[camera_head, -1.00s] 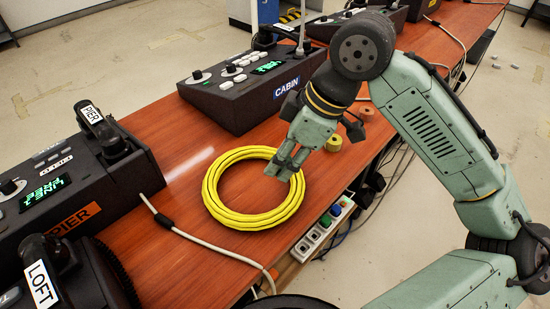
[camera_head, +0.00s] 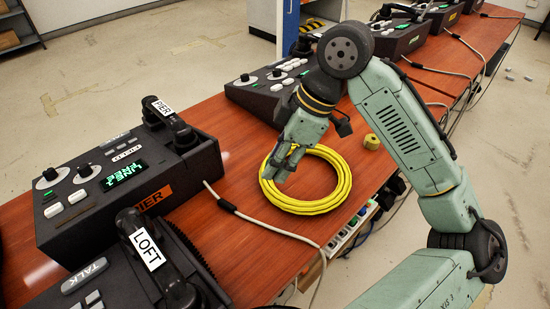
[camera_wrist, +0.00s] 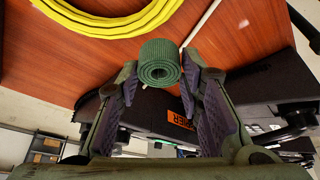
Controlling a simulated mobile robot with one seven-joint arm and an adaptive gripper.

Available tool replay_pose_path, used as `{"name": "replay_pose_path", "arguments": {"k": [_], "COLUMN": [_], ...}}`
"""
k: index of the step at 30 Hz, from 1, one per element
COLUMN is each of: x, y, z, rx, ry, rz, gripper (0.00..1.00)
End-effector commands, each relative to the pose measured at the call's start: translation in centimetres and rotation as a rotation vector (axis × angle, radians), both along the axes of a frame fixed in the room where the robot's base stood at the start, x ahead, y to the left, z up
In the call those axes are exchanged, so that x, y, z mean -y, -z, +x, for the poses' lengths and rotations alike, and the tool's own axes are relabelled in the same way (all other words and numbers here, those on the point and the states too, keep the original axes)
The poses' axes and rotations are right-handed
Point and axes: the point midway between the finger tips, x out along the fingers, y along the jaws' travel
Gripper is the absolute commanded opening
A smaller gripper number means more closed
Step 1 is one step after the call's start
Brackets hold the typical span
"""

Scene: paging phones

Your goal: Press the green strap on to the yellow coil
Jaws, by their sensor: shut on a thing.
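The yellow coil (camera_head: 308,207) lies flat as a ring on the red-brown table. It also shows at the upper left of the wrist view (camera_wrist: 100,30). My gripper (camera_head: 280,172) points down over the coil's left upper side and hides part of it. In the wrist view my gripper (camera_wrist: 158,80) is shut on the green strap (camera_wrist: 160,62), a small ribbed roll held between the fingertips. The strap seems apart from the coil there. The strap is too hidden to make out in the head view.
The PIER phone (camera_head: 125,185) and LOFT phone (camera_head: 150,265) stand to the left, with a grey cable (camera_head: 265,228) running near the coil. Another phone unit (camera_head: 262,92) stands behind my gripper. A small yellow roll (camera_head: 371,142) sits right of the coil.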

Motion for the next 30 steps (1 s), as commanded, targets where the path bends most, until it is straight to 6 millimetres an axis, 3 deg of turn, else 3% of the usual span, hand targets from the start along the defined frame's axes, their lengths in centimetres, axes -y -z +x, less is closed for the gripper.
{"name": "replay_pose_path", "arguments": {"k": [21, 30], "x": [0.0, 0.0], "y": [5.8, 6.3], "z": [0.0, 0.0], "rx": [-0.001, 0.0], "ry": [-0.001, 0.0], "rz": [0.0, 0.0], "gripper": [0.2, 0.2]}}
